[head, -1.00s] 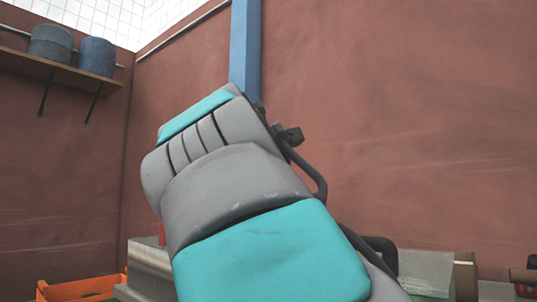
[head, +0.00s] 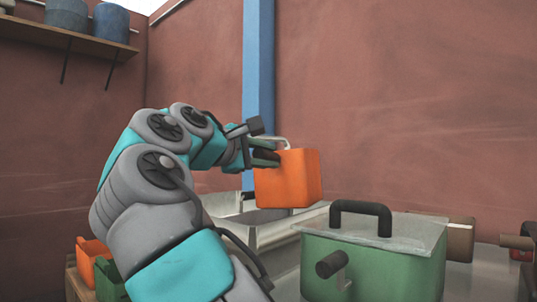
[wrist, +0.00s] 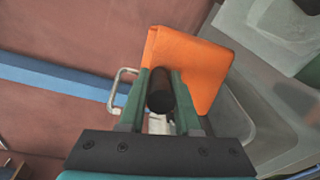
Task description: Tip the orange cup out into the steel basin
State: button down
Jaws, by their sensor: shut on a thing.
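The orange cup (head: 297,182) is a boxy cup held in the air above the steel basin (head: 222,232), close to upright in the head view. Its opening and contents are hidden. My gripper (head: 264,158) is at the cup's left side. In the wrist view my gripper (wrist: 160,95) is shut on a dark round handle, with the orange cup (wrist: 188,62) just beyond the fingers. The steel basin (wrist: 243,120) shows at the right there, partly hidden by the cup and gripper.
A green box-shaped pot (head: 370,268) with a lid and dark handles stands in front, right of the basin. Orange (head: 90,252) and green bins sit at lower left. A blue post (head: 258,70) rises behind. A shelf (head: 60,43) holds buckets at upper left.

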jog(key=n, duration=0.2)
jog(key=r+n, duration=0.1)
jog(key=shift+a+r+n+h, duration=0.1)
jog(key=shift+n+h, duration=0.2)
jog(key=shift+n, duration=0.1)
jog(key=shift+w+a+f+n+t, duration=0.1)
jog(key=shift+n+t, duration=0.05)
jog(key=shift+n, duration=0.35)
jog(key=shift+a+f+n+t, duration=0.1)
jog(key=shift+n+t, duration=0.05)
jog(key=shift+n, duration=0.35)
jog(key=a+f+n, duration=0.1)
jog(key=n, duration=0.2)
jog(key=w+a+f+n+t, duration=0.1)
jog(key=f+n, duration=0.1)
jog(key=n, duration=0.1)
jog(key=a+f+n+t, duration=0.1)
jog(key=f+n, duration=0.1)
jog(key=n, duration=0.2)
jog(key=shift+w+a+f+h, duration=0.15)
jog(key=shift+w+a+h, duration=0.1)
jog(key=shift+w+h, duration=0.05)
jog(key=shift+w+a+f+n+t, duration=0.15)
jog(key=shift+a+n, duration=0.1)
jog(key=shift+n, duration=0.2)
jog(key=shift+a+f+n+t, duration=0.1)
jog(key=shift+a+n+t, duration=0.1)
jog(key=shift+n, duration=0.25)
jog(key=shift+d, duration=0.1)
